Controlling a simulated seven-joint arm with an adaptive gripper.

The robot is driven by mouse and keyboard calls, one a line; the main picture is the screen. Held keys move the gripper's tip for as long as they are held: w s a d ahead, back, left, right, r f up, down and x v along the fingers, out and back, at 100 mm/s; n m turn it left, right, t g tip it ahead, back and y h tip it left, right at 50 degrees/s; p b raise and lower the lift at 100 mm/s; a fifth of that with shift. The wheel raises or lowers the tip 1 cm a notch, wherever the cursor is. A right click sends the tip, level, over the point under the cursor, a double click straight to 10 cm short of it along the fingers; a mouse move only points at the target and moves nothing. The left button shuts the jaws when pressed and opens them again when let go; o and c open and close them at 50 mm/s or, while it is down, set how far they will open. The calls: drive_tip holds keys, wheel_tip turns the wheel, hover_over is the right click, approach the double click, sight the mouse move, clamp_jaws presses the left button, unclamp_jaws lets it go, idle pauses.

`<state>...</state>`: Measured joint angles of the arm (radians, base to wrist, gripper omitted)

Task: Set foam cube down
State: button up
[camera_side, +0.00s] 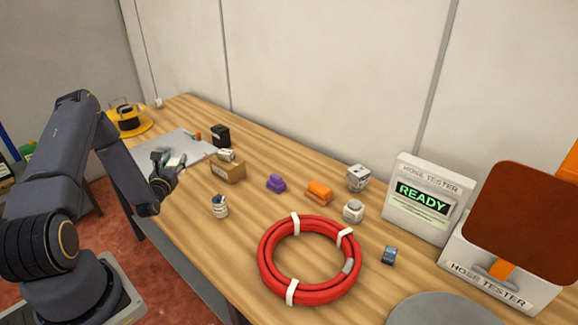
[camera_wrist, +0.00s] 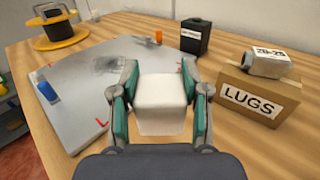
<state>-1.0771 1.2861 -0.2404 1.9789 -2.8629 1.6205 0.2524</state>
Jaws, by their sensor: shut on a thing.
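In the wrist view the white foam cube (camera_wrist: 163,98) is held between the two teal fingers of my gripper (camera_wrist: 162,88). A grey mat (camera_wrist: 90,88) with red corner marks and a dark smudge lies below and ahead of the cube. I cannot tell how high the cube is above the mat. In the side view my gripper (camera_side: 166,172) is over the near part of the grey mat (camera_side: 190,140), with the pale cube (camera_side: 176,160) at its fingers.
A LUGS box (camera_wrist: 258,92) with a labelled white part (camera_wrist: 267,63) on top stands right of my gripper. A yellow reel (camera_wrist: 52,28) stands behind left.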

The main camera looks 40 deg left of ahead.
drive_tip(key=shift+s+a+f+g+y, duration=0.2)
drive_tip(key=shift+s+a+f, duration=0.15)
drive_tip(key=shift+s+f, duration=0.25)
drive_tip(key=shift+s+a+f+g+y, duration=0.1)
drive_tip(key=shift+s+a+f+y, duration=0.15)
drive_tip(key=shift+s+f, duration=0.3)
drive_tip(key=shift+a+f+n, duration=0.1)
drive_tip(key=shift+f+n, duration=0.2)
drive_tip(key=shift+f, duration=1.15)
drive_tip(key=shift+f, duration=0.1)
drive_tip(key=o, duration=0.7)
